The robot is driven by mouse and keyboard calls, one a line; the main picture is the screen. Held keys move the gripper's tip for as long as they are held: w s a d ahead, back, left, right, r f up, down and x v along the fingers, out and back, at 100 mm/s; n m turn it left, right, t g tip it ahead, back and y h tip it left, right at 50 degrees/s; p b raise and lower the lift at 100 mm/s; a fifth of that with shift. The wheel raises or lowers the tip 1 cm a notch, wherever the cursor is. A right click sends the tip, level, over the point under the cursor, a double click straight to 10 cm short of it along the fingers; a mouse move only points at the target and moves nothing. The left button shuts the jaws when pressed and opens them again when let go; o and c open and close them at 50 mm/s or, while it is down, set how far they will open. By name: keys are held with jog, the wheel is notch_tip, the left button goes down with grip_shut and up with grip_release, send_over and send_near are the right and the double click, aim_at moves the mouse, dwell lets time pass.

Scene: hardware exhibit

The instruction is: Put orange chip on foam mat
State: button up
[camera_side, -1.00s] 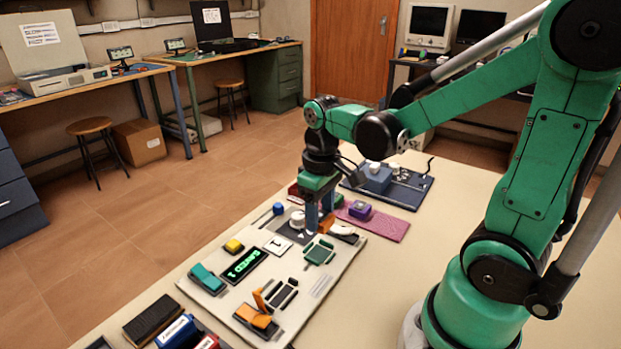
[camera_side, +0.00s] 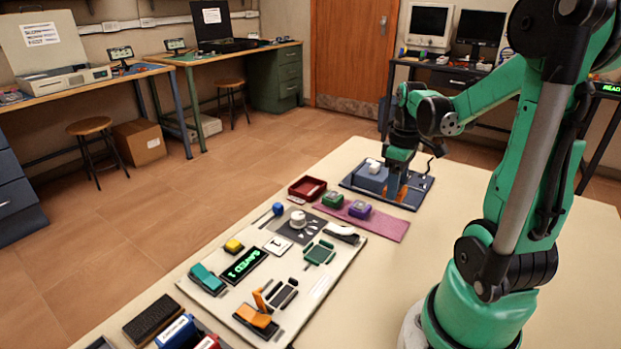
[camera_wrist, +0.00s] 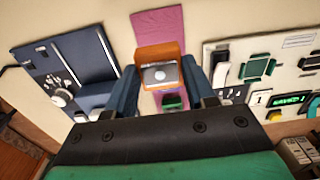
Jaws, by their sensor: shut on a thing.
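The orange chip (camera_wrist: 160,68), a small orange block with a grey disc on its face, is between the two blue fingers of my gripper (camera_wrist: 166,78) in the wrist view. In the side view my gripper (camera_side: 395,188) is shut on it, and a little of the orange chip (camera_side: 403,193) shows. The foam mat is the pink strip (camera_side: 388,227) on the table; in the wrist view the foam mat (camera_wrist: 158,24) shows behind and beyond the chip. The chip appears raised above the surface; its exact height is hard to tell.
A green chip (camera_side: 333,199) and a purple chip (camera_side: 359,209) sit at the mat's left end. A red tray (camera_side: 307,188) lies beside them. A dark blue board (camera_side: 417,201) with a blue block is behind the mat. A white control panel (camera_side: 323,287) lies in front.

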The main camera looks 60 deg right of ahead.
aim_at(389, 226)
jog(key=shift+f, duration=2.95)
jog(key=shift+f, duration=0.65)
jog(key=o, duration=1.4)
jog(key=shift+c, duration=0.2)
jog(key=shift+r, duration=3.75)
